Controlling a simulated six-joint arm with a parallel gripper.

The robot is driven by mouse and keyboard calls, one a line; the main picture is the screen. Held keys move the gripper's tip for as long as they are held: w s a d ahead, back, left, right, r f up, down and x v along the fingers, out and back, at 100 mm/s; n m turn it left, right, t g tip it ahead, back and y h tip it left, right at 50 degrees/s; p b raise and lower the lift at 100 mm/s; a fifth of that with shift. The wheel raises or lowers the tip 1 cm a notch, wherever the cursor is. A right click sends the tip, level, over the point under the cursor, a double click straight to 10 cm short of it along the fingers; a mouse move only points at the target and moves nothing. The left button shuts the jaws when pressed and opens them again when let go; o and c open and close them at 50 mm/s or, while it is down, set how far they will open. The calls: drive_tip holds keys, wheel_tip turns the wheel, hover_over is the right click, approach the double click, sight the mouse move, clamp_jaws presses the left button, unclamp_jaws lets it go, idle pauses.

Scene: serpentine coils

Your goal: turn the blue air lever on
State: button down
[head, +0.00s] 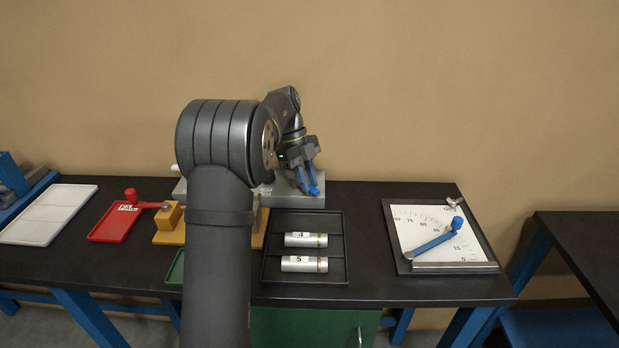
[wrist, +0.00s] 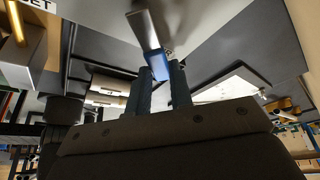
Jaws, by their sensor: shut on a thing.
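The air lever shows in the wrist view as a grey bar (wrist: 145,28) with a blue end (wrist: 158,64). In the head view its blue end (head: 314,190) shows at the right part of a grey block (head: 285,197) at the back of the table. My gripper (head: 307,182) points down there. In the wrist view my gripper (wrist: 163,76) is shut on the blue end, with one finger on each side. The lever's pivot is hard to make out, and my arm hides much of the grey block.
A dark tray (head: 273,272) with two silver cylinders, labelled 4 and 5, lies in front. A gauge board (head: 408,266) with a blue pointer (head: 435,241) is at right. A red tray (head: 108,232), yellow blocks (head: 170,214) and a white tray (head: 50,215) are at left.

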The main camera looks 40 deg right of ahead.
drive_tip(key=shift+a+m, duration=0.2)
drive_tip(key=shift+m, duration=0.2)
drive_tip(key=c, duration=1.3)
unclamp_jaws()
drive_tip(key=shift+r, duration=0.15)
wheel_tip(320, 180, up, 4)
drive_tip(key=shift+f, duration=0.1)
drive_tip(key=s+r, duration=0.2)
drive_tip(key=s, duration=0.2)
drive_tip(key=s+d+r, duration=0.1)
drive_tip(key=s+r, duration=0.1)
drive_tip(key=s, duration=0.1)
drive_tip(key=s+r, duration=0.3)
drive_tip(key=s, duration=0.1)
drive_tip(key=shift+s+d, duration=0.15)
drive_tip(key=shift+s, duration=0.15)
